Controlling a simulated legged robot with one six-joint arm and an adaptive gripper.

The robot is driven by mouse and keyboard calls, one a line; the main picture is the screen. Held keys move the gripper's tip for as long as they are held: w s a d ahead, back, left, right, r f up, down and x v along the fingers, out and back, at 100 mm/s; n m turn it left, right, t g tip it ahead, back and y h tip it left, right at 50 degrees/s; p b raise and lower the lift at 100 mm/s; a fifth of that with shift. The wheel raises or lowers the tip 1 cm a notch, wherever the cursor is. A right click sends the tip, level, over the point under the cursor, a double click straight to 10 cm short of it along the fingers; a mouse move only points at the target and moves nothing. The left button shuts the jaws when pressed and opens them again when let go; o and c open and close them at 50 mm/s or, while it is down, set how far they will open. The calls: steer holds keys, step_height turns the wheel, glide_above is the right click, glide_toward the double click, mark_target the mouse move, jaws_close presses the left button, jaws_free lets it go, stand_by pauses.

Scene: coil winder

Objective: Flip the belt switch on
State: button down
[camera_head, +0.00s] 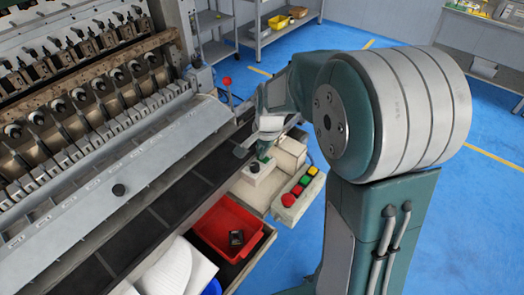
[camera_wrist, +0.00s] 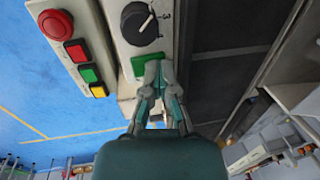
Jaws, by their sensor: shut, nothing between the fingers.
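A pale control box (camera_head: 258,185) beside the dark belt carries a round black knob (camera_wrist: 140,23) with white marks and a green rectangular switch (camera_wrist: 139,66). The knob also shows in the head view (camera_head: 254,168). Neither control has a readable belt label. My gripper (camera_wrist: 158,68) is shut and empty, with its fingertips at the right part of the green switch and covering some of it. I cannot tell whether they touch it. In the head view, my gripper (camera_head: 266,150) is over the far end of the box, and the switch is mostly hidden.
A button panel beside the box has a red round button (camera_wrist: 56,24) and red, green and yellow square buttons (camera_wrist: 88,73). The dark belt (camera_head: 155,222) runs alongside the winder (camera_head: 80,120). A red bin (camera_head: 227,228) stands nearer. Blue floor is clear at right.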

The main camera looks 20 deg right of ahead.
steer(key=shift+s+f, duration=0.15)
steer(key=shift+s+d, duration=0.45)
steer(key=shift+s, duration=0.1)
steer(key=shift+r, duration=0.25)
steer(key=shift+w+d+r, duration=0.1)
steer(key=shift+d+r, duration=0.05)
steer(key=shift+r, duration=0.15)
step_height(320, 180, up, 13)
steer(key=s+d, duration=0.1)
steer(key=s, duration=0.1)
steer(key=shift+s+d, duration=0.2)
steer(key=shift+d, duration=0.1)
steer(key=shift+a+f, duration=0.1)
steer(key=shift+a, duration=0.1)
